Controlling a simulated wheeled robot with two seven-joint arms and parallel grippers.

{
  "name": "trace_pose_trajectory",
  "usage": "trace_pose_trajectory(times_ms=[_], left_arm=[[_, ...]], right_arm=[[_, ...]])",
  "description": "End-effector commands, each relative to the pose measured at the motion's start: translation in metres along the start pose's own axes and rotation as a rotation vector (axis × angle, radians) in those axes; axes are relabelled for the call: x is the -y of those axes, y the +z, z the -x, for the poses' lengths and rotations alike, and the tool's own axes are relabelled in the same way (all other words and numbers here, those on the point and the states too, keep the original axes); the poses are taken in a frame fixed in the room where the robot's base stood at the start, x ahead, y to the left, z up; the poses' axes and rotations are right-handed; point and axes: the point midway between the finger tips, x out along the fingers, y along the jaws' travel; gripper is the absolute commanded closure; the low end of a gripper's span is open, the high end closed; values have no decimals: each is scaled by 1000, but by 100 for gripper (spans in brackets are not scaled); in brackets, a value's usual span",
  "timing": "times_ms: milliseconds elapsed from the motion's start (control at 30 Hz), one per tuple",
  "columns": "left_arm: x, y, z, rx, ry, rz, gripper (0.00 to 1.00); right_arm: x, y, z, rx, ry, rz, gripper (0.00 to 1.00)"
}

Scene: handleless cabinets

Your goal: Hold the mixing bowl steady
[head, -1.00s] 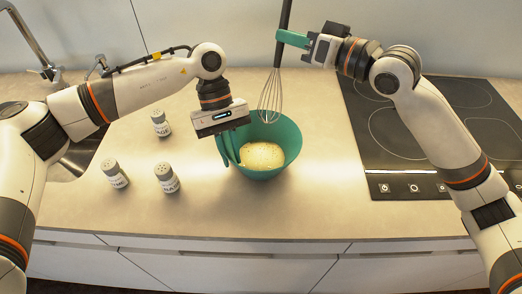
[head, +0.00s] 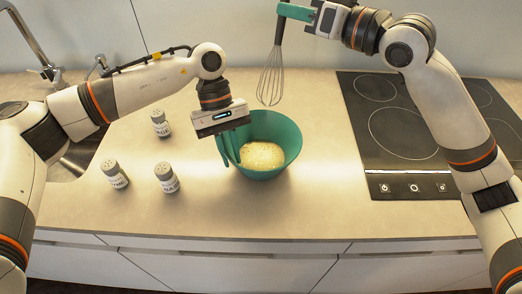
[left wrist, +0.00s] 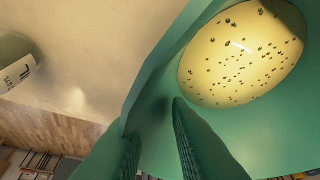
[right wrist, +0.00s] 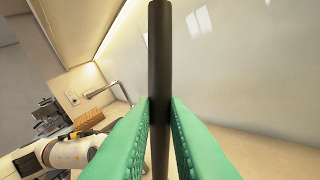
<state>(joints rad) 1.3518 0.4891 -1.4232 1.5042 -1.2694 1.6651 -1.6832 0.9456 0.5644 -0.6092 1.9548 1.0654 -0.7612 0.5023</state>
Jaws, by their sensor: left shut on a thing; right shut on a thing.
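The green mixing bowl (head: 285,135) stands on the counter with a pale yellow, dark-specked mixture (head: 262,155) inside. My left gripper (head: 229,155) is shut on the bowl's left wall, one finger on each side of it. The left wrist view shows the fingers (left wrist: 155,135) astride the bowl wall (left wrist: 165,60), beside the mixture. My right gripper (head: 283,12) is shut on the dark handle of a whisk (head: 271,75), held above and behind the bowl. The handle (right wrist: 160,60) runs upright between the green fingers (right wrist: 160,120) in the right wrist view. The whisk's wires are clear of the mixture.
Three shakers stand left of the bowl: one at the back (head: 160,124), one at front left (head: 115,174), one nearer the bowl (head: 167,178). A black cooktop (head: 400,135) lies to the right. A sink with a tap (head: 45,65) is at far left.

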Motion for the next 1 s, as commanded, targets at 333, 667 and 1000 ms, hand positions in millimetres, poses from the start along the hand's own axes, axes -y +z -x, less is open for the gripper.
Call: trace_pose_trajectory(times_ms=[333, 667, 1000], left_arm=[[-2, 1, -3, -1, 9, 5, 100], [-1, 1, -2, -1, 4, 2, 57], [0, 1, 7, 1, 2, 2, 57]], right_arm=[[-1, 1, 0, 0, 1, -1, 100], [-1, 1, 0, 0, 1, -1, 100], [-1, 1, 0, 0, 1, -1, 100]])
